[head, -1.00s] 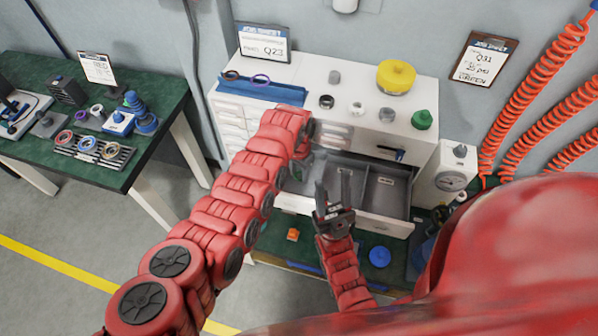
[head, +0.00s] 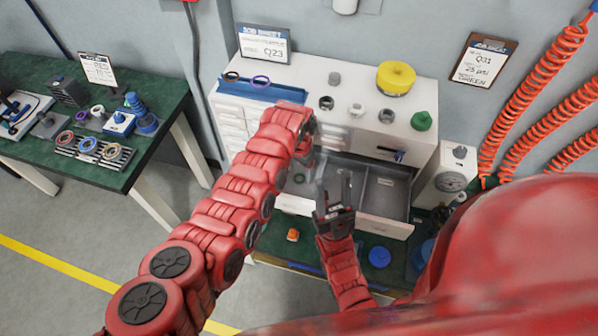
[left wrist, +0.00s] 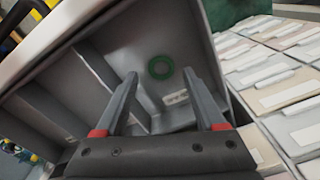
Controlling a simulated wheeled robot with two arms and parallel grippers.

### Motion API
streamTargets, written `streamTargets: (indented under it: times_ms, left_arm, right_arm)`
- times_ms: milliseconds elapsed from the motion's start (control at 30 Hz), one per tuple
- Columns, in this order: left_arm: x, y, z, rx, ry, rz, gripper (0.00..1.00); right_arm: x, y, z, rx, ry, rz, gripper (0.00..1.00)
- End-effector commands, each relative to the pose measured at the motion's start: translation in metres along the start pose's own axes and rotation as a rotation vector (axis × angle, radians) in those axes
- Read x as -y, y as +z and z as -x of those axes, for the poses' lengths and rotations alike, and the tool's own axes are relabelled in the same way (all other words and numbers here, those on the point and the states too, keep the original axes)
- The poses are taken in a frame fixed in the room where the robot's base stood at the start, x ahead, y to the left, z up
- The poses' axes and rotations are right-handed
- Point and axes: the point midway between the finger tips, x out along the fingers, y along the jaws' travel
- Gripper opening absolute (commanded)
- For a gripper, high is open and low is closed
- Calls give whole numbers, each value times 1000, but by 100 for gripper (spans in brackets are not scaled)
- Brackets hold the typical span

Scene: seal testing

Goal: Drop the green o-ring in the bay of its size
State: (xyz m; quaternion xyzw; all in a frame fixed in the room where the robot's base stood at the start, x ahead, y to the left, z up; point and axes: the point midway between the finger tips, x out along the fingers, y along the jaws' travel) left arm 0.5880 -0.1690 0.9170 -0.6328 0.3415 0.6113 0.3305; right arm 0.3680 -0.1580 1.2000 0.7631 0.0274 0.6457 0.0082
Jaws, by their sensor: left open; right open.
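The green o-ring (left wrist: 160,67) shows in the left wrist view, apparently on the floor of an end bay of the open drawer (left wrist: 72,98), beside a small white label. In the head view my left wrist mostly hides this gripper. My right gripper (head: 334,188) is open and empty in front of the drawer, fingers pointing up.
The white cabinet top (head: 310,82) carries a blue tray (head: 262,88) with rings, a yellow part (head: 396,77), a green knob (head: 421,121) and several small fittings. A gauge (head: 452,180) stands at right. A green side table (head: 165,98) is at left.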

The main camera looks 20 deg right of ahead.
Motion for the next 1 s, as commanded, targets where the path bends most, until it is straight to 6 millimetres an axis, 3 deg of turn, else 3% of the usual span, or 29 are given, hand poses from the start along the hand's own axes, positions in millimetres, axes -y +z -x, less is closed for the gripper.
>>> streamTargets:
  times_ms: [233,433,500,700,1000]
  left_arm:
    - [2,0,34,-4,-1,5,72]
    - [1,-1,78,-9,-2,3,72]
    - [3,1,94,-3,0,7,72]
    - [1,1,109,0,2,3,72]
    - [1,2,111,1,0,4,72]
  right_arm:
    - [1,3,16,1,0,0,46]
    - [2,6,33,1,0,0,46]
    - [1,4,26,1,0,0,46]
    - [1,4,25,1,0,0,46]
    - [1,4,25,1,0,0,46]
